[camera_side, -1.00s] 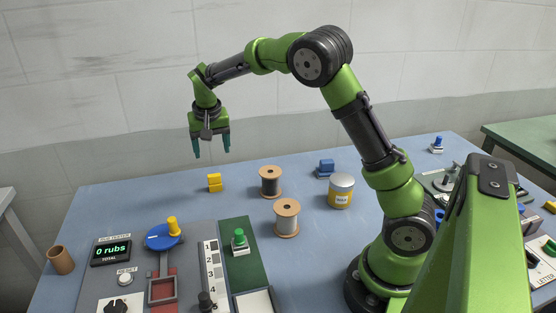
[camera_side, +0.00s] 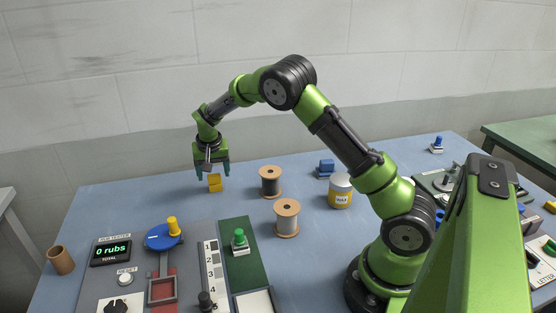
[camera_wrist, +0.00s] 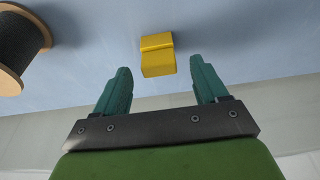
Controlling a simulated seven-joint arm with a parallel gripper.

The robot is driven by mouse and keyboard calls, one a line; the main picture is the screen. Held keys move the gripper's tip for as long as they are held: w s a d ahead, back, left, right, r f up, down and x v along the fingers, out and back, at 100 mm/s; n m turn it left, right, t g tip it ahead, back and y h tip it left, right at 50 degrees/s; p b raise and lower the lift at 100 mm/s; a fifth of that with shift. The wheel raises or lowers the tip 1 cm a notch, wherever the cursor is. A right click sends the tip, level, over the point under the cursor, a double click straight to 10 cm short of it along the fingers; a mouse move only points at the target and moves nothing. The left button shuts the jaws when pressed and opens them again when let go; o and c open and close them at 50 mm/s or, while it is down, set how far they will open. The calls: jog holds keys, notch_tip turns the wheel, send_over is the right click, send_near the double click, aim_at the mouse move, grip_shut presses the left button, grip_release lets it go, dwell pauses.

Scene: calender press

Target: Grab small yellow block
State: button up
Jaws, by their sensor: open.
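A small yellow block (camera_side: 215,184) with a step across it stands on the blue table, left of the spools. It also shows in the wrist view (camera_wrist: 158,55), just beyond the fingertips and between their lines. My gripper (camera_side: 212,171) is right above the block in the side view, with its fingers pointing down and their tips around the block's top. In the wrist view my gripper (camera_wrist: 160,78) has its two teal fingers apart with nothing between them. I cannot tell whether a finger touches the block.
A blue block (camera_side: 325,169) and a yellow-labelled can (camera_side: 340,191) are further right. The rub tester (camera_side: 112,249) and a brown cup (camera_side: 61,260) are in front. Table around the block is clear.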

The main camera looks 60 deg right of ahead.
aim_at(214, 175)
jog(key=x, duration=0.4)
jog(key=shift+s, duration=0.1)
jog(key=c, duration=1)
